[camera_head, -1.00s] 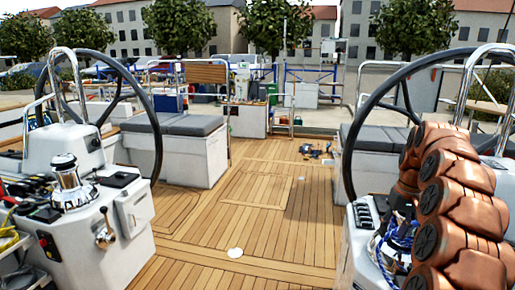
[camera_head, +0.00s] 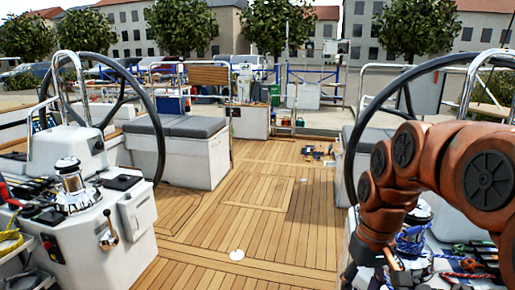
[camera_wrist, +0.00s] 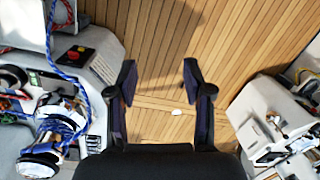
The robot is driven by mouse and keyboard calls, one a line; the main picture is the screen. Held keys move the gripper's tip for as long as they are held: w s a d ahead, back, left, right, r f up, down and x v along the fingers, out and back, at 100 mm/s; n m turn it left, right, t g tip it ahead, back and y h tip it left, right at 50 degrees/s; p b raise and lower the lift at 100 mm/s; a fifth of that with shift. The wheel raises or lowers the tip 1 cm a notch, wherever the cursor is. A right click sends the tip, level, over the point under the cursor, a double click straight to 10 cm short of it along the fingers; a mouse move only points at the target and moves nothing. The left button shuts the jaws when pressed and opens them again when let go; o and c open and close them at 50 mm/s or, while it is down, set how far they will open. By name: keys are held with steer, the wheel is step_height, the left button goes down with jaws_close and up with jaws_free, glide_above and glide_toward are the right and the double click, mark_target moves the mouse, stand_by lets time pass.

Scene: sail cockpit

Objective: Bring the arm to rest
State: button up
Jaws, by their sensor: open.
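My arm's copper-coloured links (camera_head: 430,165) fill the right side of the head view, in front of the right steering wheel. My gripper shows in the wrist view (camera_wrist: 158,82) with its two dark fingers apart and nothing between them. It points down over the teak deck (camera_wrist: 150,40). In the head view the gripper is only partly visible at the bottom right, beside the right console.
The left console (camera_head: 80,220) carries a chrome winch (camera_head: 70,180) and loose tools. The right console has a winch wrapped in blue rope (camera_wrist: 62,125). Two large steering wheels flank the deck. Grey-cushioned seats (camera_head: 185,125) stand farther back. The middle deck is mostly clear, with a small white disc (camera_head: 237,255).

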steer(key=s+a+f, duration=0.1)
steer(key=s+f, duration=0.1)
steer(key=s, duration=0.8)
steer(key=s+a+f+m+h+p, duration=0.1)
steer(key=s+f, duration=0.2)
steer(key=s, duration=0.7)
steer(key=shift+f+g, duration=0.2)
steer(key=shift+g, duration=0.2)
steer(key=shift+a, duration=0.1)
steer(key=shift+c, duration=0.8)
